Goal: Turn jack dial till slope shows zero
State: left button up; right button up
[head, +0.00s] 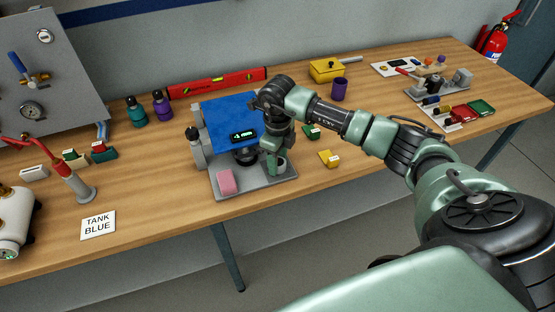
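The fixture has a blue tilted plate (228,112) over a grey base (238,190). A small black display (243,135) with a lit green readout sits at the plate's front edge; its digits are too small to read. A dark round part (246,156), perhaps the jack dial, shows beneath the display. My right gripper (274,169) points down at the right front of the base, just right of that dark part. My arm hides part of the plate's right side. I cannot tell whether the fingers are apart or touch anything. My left gripper is out of view.
A pink block (227,182) lies on the base's front left. A yellow block (329,158) and a green block (312,132) lie to the right, near a purple cup (339,89). A red level (217,82) lies behind.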

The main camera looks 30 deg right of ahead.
jog(key=c, duration=0.5)
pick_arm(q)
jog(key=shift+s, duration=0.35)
pick_arm(e)
jog(key=shift+c, duration=0.2)
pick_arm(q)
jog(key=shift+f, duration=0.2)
pick_arm(e)
jog(key=shift+m, duration=0.3)
jog(key=shift+m+b, duration=0.5)
jog(key=shift+m, duration=0.4)
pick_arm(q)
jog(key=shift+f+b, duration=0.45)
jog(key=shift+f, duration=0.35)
pick_arm(e)
jog(key=shift+m, duration=1.8)
jog(key=shift+w+r, duration=0.1)
jog(key=o, duration=1.4)
